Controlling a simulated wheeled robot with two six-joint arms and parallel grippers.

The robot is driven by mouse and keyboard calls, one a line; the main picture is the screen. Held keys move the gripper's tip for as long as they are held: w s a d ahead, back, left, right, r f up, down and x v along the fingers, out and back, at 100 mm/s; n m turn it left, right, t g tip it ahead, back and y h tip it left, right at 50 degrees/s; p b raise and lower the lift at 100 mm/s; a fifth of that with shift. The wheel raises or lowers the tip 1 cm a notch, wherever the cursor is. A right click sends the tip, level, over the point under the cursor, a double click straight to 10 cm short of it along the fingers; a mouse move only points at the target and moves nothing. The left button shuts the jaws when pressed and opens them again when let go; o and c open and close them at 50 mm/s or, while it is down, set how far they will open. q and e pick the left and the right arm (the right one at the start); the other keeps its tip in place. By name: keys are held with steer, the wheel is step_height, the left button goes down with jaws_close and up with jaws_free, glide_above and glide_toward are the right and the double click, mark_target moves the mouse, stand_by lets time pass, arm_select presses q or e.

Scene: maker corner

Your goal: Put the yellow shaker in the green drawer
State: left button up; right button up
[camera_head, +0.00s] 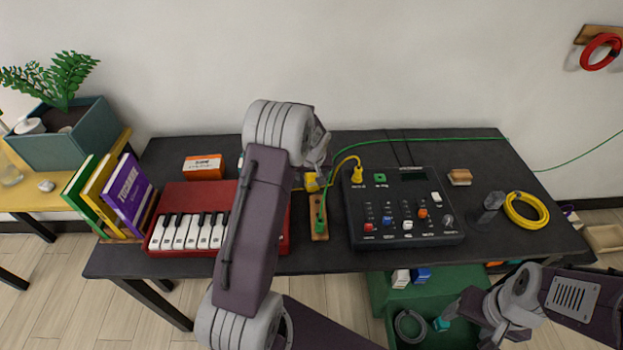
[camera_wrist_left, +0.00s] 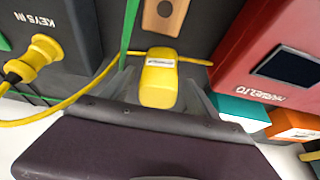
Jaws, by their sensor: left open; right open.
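The yellow shaker (camera_head: 312,183) stands on the dark table between the red keyboard and the black mixer, partly hidden by my left arm. In the left wrist view the yellow shaker (camera_wrist_left: 159,80) sits between the spread fingers of my left gripper (camera_wrist_left: 160,95). My left gripper (camera_head: 316,168) is open around it; I cannot tell whether a finger touches it. The green drawer (camera_head: 378,295) is pulled out below the table's front edge, with a grey coil and small boxes inside. My right gripper (camera_head: 468,318) is open and empty at the drawer's right side.
The red keyboard (camera_head: 190,196) is left of the shaker, the black mixer (camera_head: 405,235) right. A yellow cable (camera_head: 340,164) and a green cable (camera_head: 450,140) run close by. A wooden board (camera_head: 320,232) lies in front. Books (camera_head: 125,200) stand at the left.

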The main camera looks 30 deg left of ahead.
arm_select(q)
steer(key=shift+w+a+f, duration=0.1)
steer(key=shift+w+f, duration=0.1)
steer(key=shift+f, duration=0.3)
steer(key=shift+r, duration=0.1)
steer(key=c, duration=1.5)
step_height(320, 180, up, 5)
steer(key=shift+f+p, duration=0.2)
steer(key=shift+p, duration=0.25)
steer(key=d+r, duration=0.6)
steer(key=d, duration=0.5)
steer(key=shift+d+r, duration=0.2)
steer(key=shift+d, duration=0.15)
